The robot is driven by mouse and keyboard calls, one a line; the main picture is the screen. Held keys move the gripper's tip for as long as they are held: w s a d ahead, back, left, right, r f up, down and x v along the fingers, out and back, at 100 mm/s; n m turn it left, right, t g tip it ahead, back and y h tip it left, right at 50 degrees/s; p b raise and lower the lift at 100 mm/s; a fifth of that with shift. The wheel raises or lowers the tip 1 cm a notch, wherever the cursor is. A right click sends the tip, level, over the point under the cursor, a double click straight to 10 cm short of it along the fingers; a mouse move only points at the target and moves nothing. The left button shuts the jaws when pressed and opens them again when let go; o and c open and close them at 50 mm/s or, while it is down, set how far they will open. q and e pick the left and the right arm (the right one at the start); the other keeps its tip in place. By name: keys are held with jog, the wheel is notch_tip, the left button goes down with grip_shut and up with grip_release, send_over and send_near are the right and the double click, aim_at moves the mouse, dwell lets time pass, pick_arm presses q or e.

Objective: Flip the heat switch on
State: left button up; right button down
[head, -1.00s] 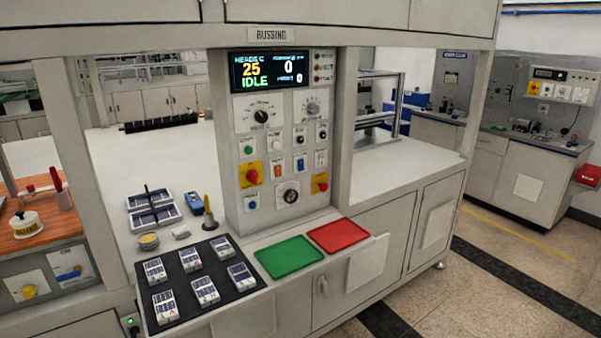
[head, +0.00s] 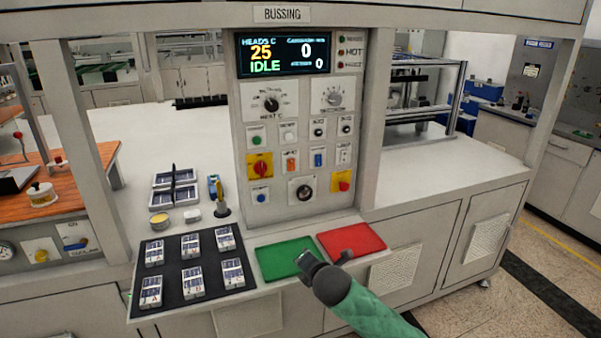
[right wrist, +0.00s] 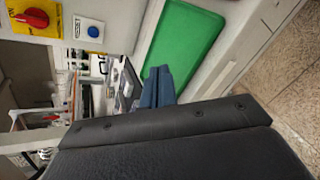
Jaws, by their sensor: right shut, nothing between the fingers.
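The control panel (head: 300,110) stands upright at the back of the bench under the BUSSING sign. Its display (head: 286,54) reads 25 and IDLE. An orange rocker switch (head: 291,164) sits mid-panel, beside a blue rocker switch (head: 318,159); their small labels are too blurred to read surely, so I cannot tell which is the heat switch or its position. My right gripper (head: 305,258) is shut and empty, over the green tray and below the panel, apart from all switches. Its closed fingers (right wrist: 157,88) show in the right wrist view. My left gripper is not in view.
A green tray (head: 273,262) and red tray (head: 352,240) lie before the panel. A black mat (head: 210,269) with several small cell packs is left of them. A red knob (right wrist: 34,18) shows in the wrist view.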

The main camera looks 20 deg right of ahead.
aim_at(292, 170)
jog(key=w+d+r+n+t, duration=0.2)
jog(key=w+d+r+n, duration=0.1)
jog(key=w+r+n, duration=0.4)
jog(key=w+d+r+n+t, duration=0.2)
jog(key=w+r+n, duration=0.2)
jog(key=r, duration=0.6)
jog(key=w+p, duration=0.2)
jog(key=w, duration=0.2)
jog(key=w+f+p, duration=0.1)
jog(key=w+p, duration=0.1)
jog(key=w, duration=0.2)
jog(key=w+f+p, duration=0.1)
jog(key=w+p, duration=0.1)
jog(key=w, duration=0.3)
jog(key=shift+a, duration=0.25)
jog(key=shift+w+f+p, duration=0.15)
jog(key=shift+w+p, duration=0.15)
jog(key=shift+w, duration=0.15)
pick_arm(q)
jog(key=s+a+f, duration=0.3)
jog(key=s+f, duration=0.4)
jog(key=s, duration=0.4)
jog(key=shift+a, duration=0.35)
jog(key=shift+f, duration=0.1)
